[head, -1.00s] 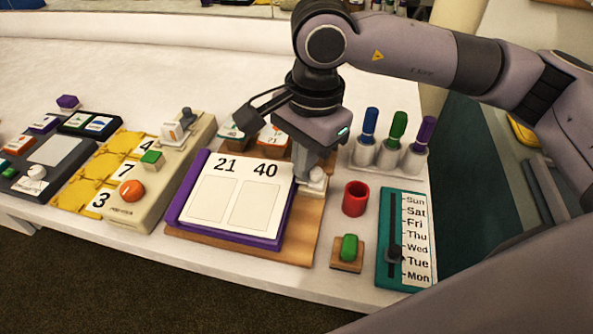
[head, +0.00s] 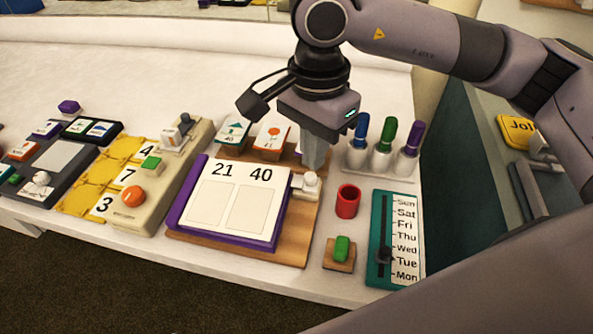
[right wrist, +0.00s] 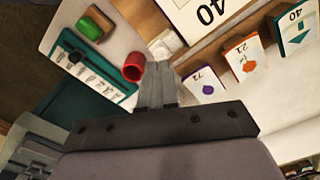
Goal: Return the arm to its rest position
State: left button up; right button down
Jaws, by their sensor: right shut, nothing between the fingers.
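My right gripper (head: 314,160) is shut and empty. It points down above the table, just behind the white knob (head: 311,184) at the right edge of the wooden board. In the right wrist view its closed fingers (right wrist: 158,75) show beside the red cup (right wrist: 134,67). My right arm reaches in from the right of the head view. My left gripper is not in view.
A purple-edged board (head: 238,203) reads 21 and 40. Picture cards (head: 271,137) stand behind it. Capped markers (head: 387,135), a red cup (head: 347,201), a green block (head: 341,249) and a weekday slider (head: 383,255) stand at right. The table's back is clear.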

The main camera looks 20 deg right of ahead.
jog(key=shift+w+a+r, duration=0.15)
jog(key=shift+w+r, duration=0.05)
jog(key=shift+r, duration=0.05)
jog(key=shift+a+r, duration=0.1)
jog(key=shift+r, duration=0.15)
jog(key=shift+a, duration=0.1)
